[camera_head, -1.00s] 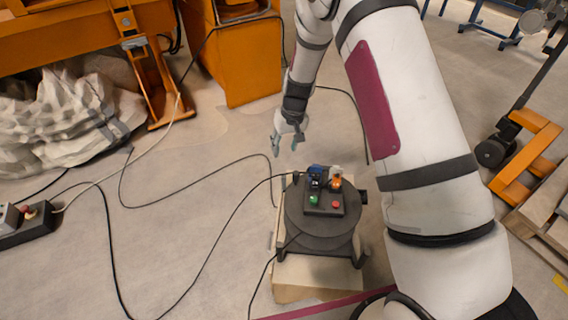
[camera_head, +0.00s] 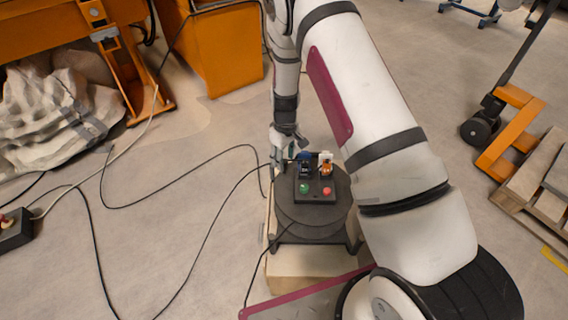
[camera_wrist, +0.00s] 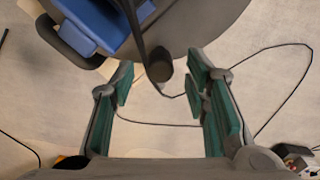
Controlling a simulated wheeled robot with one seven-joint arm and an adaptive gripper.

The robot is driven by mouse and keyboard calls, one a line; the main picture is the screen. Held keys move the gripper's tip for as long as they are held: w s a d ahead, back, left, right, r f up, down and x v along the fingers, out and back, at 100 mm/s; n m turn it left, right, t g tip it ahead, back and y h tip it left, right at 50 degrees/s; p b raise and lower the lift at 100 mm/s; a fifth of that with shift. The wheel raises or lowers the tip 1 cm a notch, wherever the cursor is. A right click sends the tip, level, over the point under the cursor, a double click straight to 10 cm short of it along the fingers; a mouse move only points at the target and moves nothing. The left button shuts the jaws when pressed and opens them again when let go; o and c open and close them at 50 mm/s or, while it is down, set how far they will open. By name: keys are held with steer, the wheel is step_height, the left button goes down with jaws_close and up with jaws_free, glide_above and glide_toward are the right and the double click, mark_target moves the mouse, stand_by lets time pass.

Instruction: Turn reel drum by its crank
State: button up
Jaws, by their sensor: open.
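The reel drum (camera_head: 310,222) is a dark round reel on a light wooden base, in the lower middle of the head view. In the wrist view its grey disc (camera_wrist: 215,18) fills the top. A dark crank arm (camera_wrist: 133,22) ends in a round black knob (camera_wrist: 160,68). My gripper (camera_wrist: 160,84) is open, its teal-padded fingers on either side of the knob near the tips, with gaps showing at both sides. In the head view my gripper (camera_head: 280,158) is at the drum's upper left edge; the crank is hard to make out there.
A control box (camera_head: 316,190) with green and red buttons and blue and orange plugs sits on the drum. Black cables (camera_head: 205,240) lie across the floor at left. An orange pallet jack (camera_head: 512,130) and pallet (camera_head: 530,195) stand at right.

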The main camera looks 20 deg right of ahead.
steer(key=shift+f, duration=1.2)
jaws_close()
